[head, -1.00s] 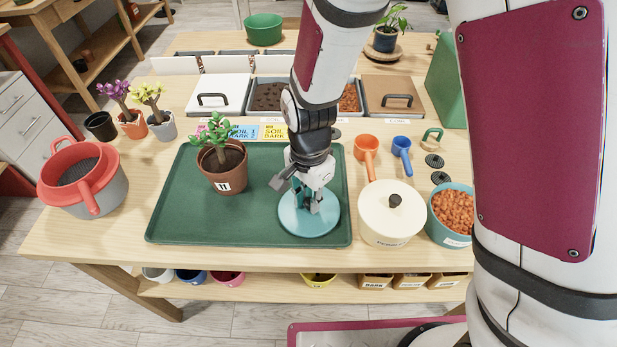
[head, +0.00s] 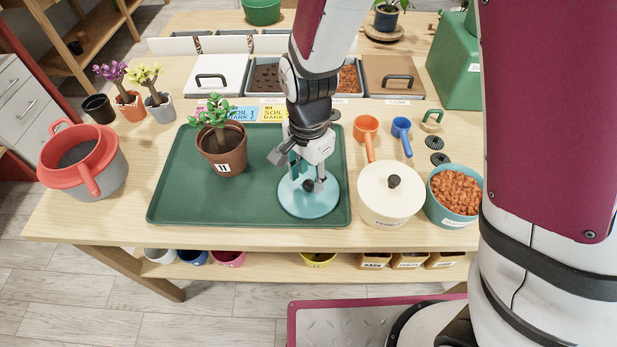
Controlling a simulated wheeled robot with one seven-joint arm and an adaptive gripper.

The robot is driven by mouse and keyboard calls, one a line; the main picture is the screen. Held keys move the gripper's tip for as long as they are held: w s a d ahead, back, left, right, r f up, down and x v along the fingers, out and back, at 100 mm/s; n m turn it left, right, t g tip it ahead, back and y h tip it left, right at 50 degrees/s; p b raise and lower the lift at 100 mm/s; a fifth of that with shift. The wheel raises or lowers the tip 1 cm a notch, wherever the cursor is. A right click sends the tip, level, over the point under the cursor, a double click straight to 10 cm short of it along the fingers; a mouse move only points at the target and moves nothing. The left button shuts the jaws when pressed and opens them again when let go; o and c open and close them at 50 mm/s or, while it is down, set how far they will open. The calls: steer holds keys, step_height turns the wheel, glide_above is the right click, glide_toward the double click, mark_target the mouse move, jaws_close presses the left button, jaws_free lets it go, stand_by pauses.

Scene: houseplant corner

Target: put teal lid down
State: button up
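The teal lid (head: 309,207) lies flat on the green tray (head: 180,205), near its front right corner. Its dark knob (head: 308,186) shows on top. My gripper (head: 307,178) is just above the lid, its fingers apart on either side of the knob. The fingers look open, and the knob shows clear between them. The wrist hides part of the tray behind the lid.
A potted plant (head: 221,150) stands on the tray left of the lid. A cream lidded pot (head: 390,197) stands close to the right, beside a teal pot (head: 455,195) of orange pellets. The tray's front left is clear.

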mark_target(309, 183)
step_height(309, 183, up, 10)
steer(key=p, duration=0.1)
steer(key=s+d+r+n+t+y, duration=0.15)
steer(key=s+d+r+n, duration=0.35)
steer(key=d+r, duration=0.6)
steer(key=s+d+r+n+t+h, duration=0.1)
steer(key=s+d+r+n+t, duration=0.1)
steer(key=s+d+r+n, duration=0.2)
steer(key=s+d, duration=0.3)
steer(key=s, duration=0.3)
steer(key=shift+s+d+r+t, duration=0.15)
steer(key=shift+s+d+t, duration=0.1)
steer(key=shift+s+t, duration=0.1)
